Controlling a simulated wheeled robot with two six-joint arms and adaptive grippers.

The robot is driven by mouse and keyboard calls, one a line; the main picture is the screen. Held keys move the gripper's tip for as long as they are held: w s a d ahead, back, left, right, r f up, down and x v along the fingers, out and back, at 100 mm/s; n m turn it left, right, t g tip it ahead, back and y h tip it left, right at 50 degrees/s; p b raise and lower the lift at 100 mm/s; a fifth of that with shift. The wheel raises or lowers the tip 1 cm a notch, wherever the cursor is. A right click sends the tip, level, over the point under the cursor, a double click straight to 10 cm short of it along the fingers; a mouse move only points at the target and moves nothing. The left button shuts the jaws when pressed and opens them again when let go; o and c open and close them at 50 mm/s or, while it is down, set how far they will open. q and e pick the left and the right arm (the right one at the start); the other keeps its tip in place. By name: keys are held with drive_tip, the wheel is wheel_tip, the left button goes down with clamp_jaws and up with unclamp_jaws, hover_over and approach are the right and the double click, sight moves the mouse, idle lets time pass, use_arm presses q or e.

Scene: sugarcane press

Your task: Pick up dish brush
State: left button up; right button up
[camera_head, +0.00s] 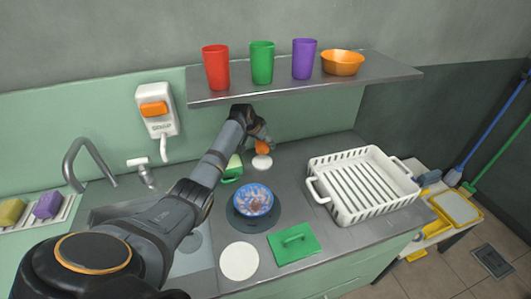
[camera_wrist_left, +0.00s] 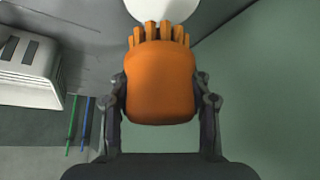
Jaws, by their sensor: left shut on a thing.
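The orange dish brush (camera_wrist_left: 160,85) fills the middle of the left wrist view, with its stubby bristles toward a white round disc (camera_wrist_left: 160,8). My left gripper (camera_wrist_left: 160,98) is shut on it, one finger on each side. In the head view the brush (camera_head: 262,147) shows small and orange at the end of my left arm, close to the white disc (camera_head: 262,162) near the back wall. I cannot tell whether the brush touches the disc. My right gripper is out of view.
A shelf (camera_head: 335,80) with cups and an orange bowl (camera_head: 342,62) hangs above my left gripper.

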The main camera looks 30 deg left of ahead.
use_arm(q)
drive_tip(key=s+d+b, duration=0.1)
drive_tip(key=s+d, duration=1.1)
drive_tip(key=d, duration=0.3)
drive_tip(key=shift+s+r, duration=0.35)
drive_tip(key=shift+s, duration=0.05)
drive_tip(key=o, duration=0.4)
drive_tip(key=c, duration=0.7)
drive_tip(key=shift+o, duration=0.2)
drive_tip(key=shift+a, duration=0.15)
